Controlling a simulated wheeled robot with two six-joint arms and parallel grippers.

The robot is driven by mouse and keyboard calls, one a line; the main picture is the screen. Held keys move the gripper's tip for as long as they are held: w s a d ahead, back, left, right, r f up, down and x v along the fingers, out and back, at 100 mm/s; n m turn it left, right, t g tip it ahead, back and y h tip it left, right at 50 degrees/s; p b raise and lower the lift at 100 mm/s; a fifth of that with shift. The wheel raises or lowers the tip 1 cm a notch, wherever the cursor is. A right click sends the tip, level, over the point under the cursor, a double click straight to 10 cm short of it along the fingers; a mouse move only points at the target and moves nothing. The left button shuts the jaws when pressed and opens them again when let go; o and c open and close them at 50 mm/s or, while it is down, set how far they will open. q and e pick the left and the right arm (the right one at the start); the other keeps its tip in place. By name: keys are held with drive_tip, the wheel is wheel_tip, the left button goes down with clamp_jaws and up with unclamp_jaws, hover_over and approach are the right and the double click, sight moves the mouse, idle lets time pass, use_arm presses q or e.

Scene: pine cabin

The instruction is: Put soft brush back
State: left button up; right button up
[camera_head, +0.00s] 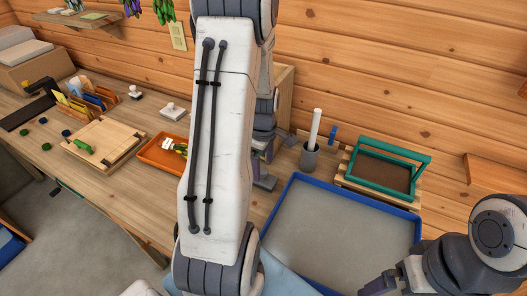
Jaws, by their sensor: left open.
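My left arm crosses the middle of the view. Its gripper (265,172) shows partly behind the white arm link, low over the table, open. A grey cup (310,157) stands just right of it, holding a thick white upright stick (315,127). A small blue item (333,134) is beside the stick; I cannot tell what it is. No soft brush can be made out for sure; the arm hides part of the table. An orange tray (150,160) left of the arm holds small tools with yellow and green parts (180,149). My right gripper (383,287) is partly cut off at the bottom right.
A blue-rimmed grey tray (345,229) fills the table's right front. A green frame (391,146) stands behind it. A wooden board (100,143), a card rack (84,102) and white-based stamps (174,111) lie on the left. The wooden wall closes off the back.

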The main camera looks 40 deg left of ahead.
sight(264, 171)
use_arm(q)
wheel_tip(264, 171, up, 7)
drive_tip(key=shift+r, duration=0.15)
idle(0.4)
wheel_tip(264, 171, down, 12)
drive_tip(key=shift+s+r, duration=0.1)
drive_tip(key=shift+p, duration=0.35)
drive_tip(key=shift+r, duration=1.65)
